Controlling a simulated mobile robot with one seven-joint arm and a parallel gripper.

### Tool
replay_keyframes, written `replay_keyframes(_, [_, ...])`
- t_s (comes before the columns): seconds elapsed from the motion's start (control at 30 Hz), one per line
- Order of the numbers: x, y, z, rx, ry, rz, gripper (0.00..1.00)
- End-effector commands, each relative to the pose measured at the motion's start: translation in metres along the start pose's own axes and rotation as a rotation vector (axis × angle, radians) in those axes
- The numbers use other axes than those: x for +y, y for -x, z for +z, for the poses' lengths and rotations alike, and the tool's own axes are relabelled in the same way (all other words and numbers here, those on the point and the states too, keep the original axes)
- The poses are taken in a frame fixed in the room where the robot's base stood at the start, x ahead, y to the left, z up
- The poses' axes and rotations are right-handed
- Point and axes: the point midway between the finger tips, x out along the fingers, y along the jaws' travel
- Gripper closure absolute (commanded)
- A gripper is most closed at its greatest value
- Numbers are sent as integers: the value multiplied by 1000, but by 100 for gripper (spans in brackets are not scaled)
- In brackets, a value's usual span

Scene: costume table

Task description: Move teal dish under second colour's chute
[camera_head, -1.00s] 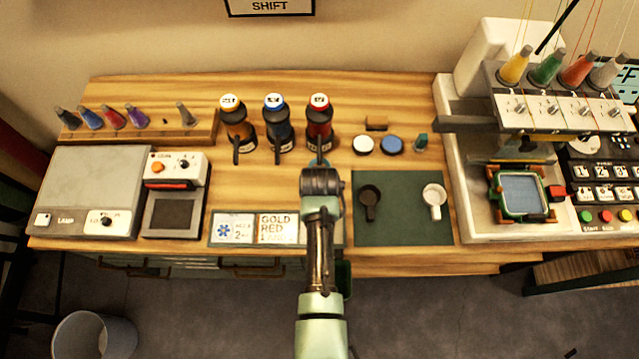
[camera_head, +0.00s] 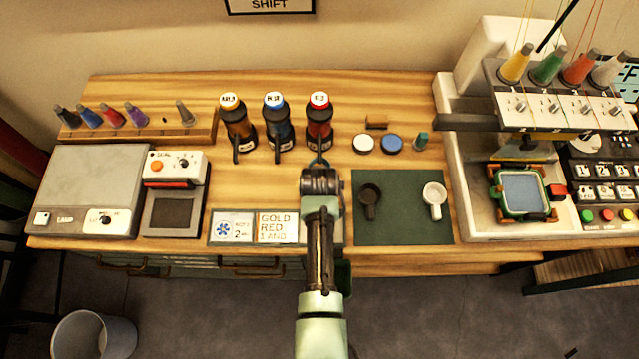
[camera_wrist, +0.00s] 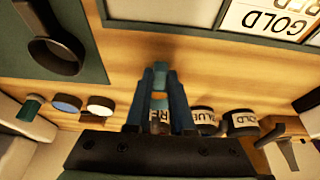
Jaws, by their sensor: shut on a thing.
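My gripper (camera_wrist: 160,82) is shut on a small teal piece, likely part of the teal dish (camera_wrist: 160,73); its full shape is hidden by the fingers. In the head view my gripper (camera_head: 320,162) is just in front of the red-labelled bottle (camera_head: 319,122), and my arm hides the dish there. The wrist view shows part of this bottle's label (camera_wrist: 158,116) between the fingers. The blue-labelled bottle (camera_head: 274,122) and gold-labelled bottle (camera_head: 237,125) stand to its left, each with a dark chute in front. A card (camera_head: 277,226) reads GOLD, RED and a partly unclear line.
A green mat (camera_head: 404,230) with a black handled dish (camera_head: 369,198) and a white one (camera_head: 434,197) lies right of my arm. A white lid (camera_head: 363,144), blue lid (camera_head: 392,144) and small teal block (camera_head: 422,141) stand behind it. The embroidery machine (camera_head: 470,215) stands at right.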

Motion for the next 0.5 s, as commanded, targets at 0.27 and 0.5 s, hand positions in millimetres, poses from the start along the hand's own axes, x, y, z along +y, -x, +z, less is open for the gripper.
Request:
replay_keyframes(0.27, [0,-2,0,0,0,0,100])
replay_keyframes(0.5, [0,-4,2,1,0,0,100])
